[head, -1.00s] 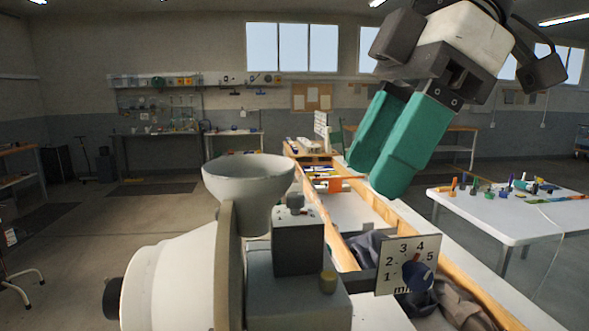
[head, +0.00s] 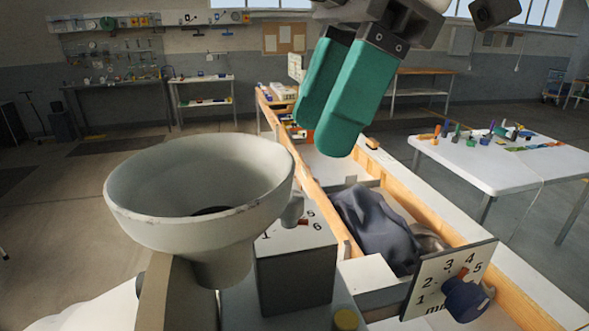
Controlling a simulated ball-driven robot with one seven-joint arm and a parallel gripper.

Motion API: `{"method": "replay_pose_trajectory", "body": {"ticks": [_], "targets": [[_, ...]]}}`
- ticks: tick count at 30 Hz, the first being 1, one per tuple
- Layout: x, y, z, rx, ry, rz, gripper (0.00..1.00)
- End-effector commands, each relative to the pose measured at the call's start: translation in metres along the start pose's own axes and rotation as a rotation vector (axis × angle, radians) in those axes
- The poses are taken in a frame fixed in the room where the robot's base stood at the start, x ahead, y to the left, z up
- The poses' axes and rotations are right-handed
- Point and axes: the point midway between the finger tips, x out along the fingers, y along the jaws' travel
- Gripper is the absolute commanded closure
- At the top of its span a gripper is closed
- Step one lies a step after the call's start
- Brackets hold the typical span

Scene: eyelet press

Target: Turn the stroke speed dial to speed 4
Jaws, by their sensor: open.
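Two numbered dials show, and I cannot read which one is for stroke speed. One is an upright pale plate (head: 432,277) at lower right, marked 1 to 5 above partly hidden "m" lettering. Its dark blue knob (head: 467,299) has a red mark near the 4. The other is a grey knob (head: 292,208) on top of the dark box (head: 296,278); 1, 5 and 6 are legible, a red mark sits near the 6, and the funnel hides part of its scale. My gripper (head: 322,134), with green fingers, is open and empty, above and apart from both.
A big grey funnel (head: 200,185) stands at left, close to the box. A wooden-sided trough (head: 437,207) with dark cloth (head: 375,228) runs behind the dials. A white table (head: 500,166) with small coloured items stands at right. A brass-coloured knob (head: 346,320) sits low in front.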

Motion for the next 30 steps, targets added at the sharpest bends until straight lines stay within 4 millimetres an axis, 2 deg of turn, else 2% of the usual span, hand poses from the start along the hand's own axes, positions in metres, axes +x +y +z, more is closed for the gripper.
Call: {"method": "replay_pose_trajectory", "body": {"ticks": [6, 12, 24, 30], "targets": [[0.038, -0.001, 0.0, 0.0, -0.001, -0.002, 0.49], [0.061, 0.0, 0.0, 0.001, 0.0, 0.0, 0.49], [0.068, 0.0, 0.0, 0.0, 0.0, 0.001, 0.49], [0.068, 0.0, 0.0, 0.0, 0.0, 0.001, 0.68]]}}
